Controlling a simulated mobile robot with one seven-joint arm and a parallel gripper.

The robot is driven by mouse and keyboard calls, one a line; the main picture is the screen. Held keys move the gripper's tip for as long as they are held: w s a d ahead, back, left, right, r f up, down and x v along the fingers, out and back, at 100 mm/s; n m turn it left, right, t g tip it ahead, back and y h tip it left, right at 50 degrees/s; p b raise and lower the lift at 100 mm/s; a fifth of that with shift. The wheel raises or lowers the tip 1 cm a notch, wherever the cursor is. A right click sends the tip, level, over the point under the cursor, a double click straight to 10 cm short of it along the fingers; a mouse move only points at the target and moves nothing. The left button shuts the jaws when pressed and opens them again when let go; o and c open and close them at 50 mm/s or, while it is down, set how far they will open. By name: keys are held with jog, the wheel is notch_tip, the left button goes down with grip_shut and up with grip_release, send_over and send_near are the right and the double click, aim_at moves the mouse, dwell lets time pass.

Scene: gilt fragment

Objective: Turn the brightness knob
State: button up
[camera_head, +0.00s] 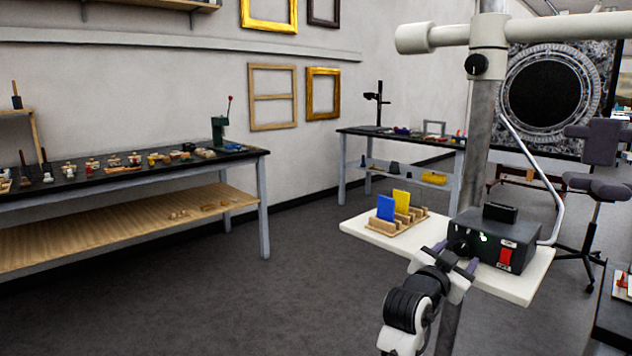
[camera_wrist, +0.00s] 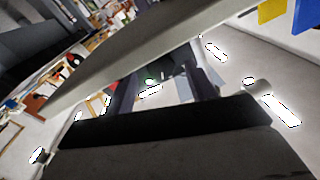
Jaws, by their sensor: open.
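A black control box (camera_head: 495,238) sits on a white shelf (camera_head: 520,286) in the head view. My gripper (camera_head: 456,256) is open, just in front of the box's left front, near that shape. Contact cannot be told. In the wrist view my two fingers (camera_wrist: 163,88) stand apart with no clear object between them; the knob is not distinguishable there.
A wooden rack (camera_head: 402,222) with a blue card (camera_head: 386,208) and a yellow card (camera_head: 401,202) stands left of the box. A metal post (camera_head: 481,130) rises behind the shelf, with a curved tube (camera_head: 535,165) beside it. The floor left of the shelf is clear.

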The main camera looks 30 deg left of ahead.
jog(key=w, duration=0.1)
jog(key=p, duration=0.1)
jog(key=w, duration=0.1)
jog(key=shift+w+d+r+n, duration=0.3)
jog(key=shift+w+d+r, duration=0.05)
jog(key=shift+d+r, duration=0.05)
jog(key=n+p, duration=0.3)
jog(key=p, duration=0.1)
jog(key=shift+s+r+n, duration=0.1)
jog(key=shift+n, duration=0.2)
jog(key=n+p, duration=0.3)
jog(key=p, duration=0.1)
jog(key=shift+g, duration=0.3)
jog(key=s+a+n+b, duration=0.1)
jog(key=s+a+b, duration=0.25)
jog(key=s, duration=1.05)
jog(key=s+a+r+n+t+y+p, duration=0.1)
jog(key=s+a+r+n+t+y, duration=0.1)
jog(key=s+a+r+y, duration=0.3)
jog(key=s+a+r+n+t+y+p, duration=0.2)
jog(key=s+a+r+y, duration=0.4)
jog(key=a+r+y, duration=0.3)
jog(key=shift+s+a+r+n+t+y, duration=0.25)
jog(key=shift+a+r+n+t, duration=0.65)
jog(key=shift+a+r, duration=0.95)
jog(key=shift+o, duration=0.2)
